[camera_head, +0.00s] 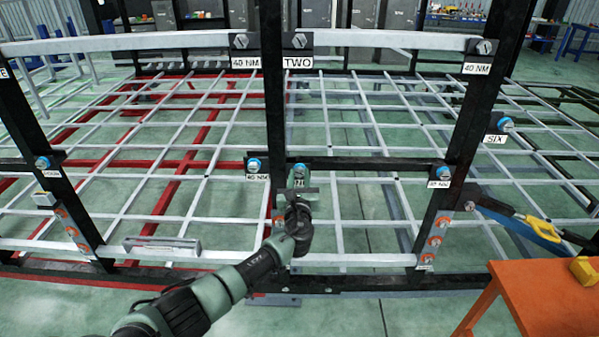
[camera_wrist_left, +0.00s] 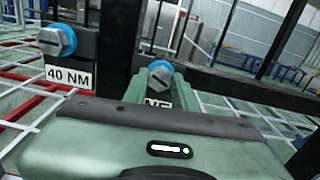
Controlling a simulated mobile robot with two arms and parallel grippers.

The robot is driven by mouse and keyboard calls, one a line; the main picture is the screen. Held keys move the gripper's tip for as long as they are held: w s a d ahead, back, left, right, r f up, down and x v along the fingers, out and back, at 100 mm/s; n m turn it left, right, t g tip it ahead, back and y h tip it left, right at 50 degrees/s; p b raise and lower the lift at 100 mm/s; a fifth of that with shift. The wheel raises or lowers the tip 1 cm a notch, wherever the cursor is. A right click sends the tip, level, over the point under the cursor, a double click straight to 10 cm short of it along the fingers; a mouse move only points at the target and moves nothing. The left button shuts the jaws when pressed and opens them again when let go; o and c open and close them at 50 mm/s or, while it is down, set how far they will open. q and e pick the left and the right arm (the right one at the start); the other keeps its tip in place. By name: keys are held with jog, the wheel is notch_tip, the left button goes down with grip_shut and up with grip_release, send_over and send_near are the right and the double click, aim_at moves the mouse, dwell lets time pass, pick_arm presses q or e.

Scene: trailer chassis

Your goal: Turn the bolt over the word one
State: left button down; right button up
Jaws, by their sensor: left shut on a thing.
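The bolt over the word one has a blue collar (camera_head: 300,169) and sits on the dark crossbar, just right of the central post. It also shows in the left wrist view (camera_wrist_left: 161,70). Its white label (camera_wrist_left: 158,103) is partly hidden by my gripper, with only "NE" readable there. My left gripper (camera_head: 299,178) reaches up to the bolt from below and is shut on it. A green finger stands beside the bolt head in the wrist view. My right gripper is not in view.
A similar bolt (camera_head: 254,165) with a 40 NM label sits close to the left, across the dark central post (camera_head: 274,110). Another bolt (camera_head: 440,173) is to the right.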

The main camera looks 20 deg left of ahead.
pick_arm(q)
jog(key=m, duration=0.1)
jog(key=m+p, duration=0.1)
jog(key=m, duration=0.1)
jog(key=shift+s+d+f+m+p, duration=0.1)
jog(key=shift+s+f+m+p, duration=0.05)
jog(key=shift+f+m+p, duration=0.2)
jog(key=shift+m+p, duration=0.75)
jog(key=shift+m, duration=0.7)
jog(key=c, duration=1.1)
grip_release()
jog(key=shift+r, duration=0.3)
jog(key=shift+s, duration=0.1)
jog(key=shift+s, duration=0.15)
jog(key=v, duration=0.7)
jog(key=shift+s+d, duration=0.2)
jog(key=shift+s, duration=0.05)
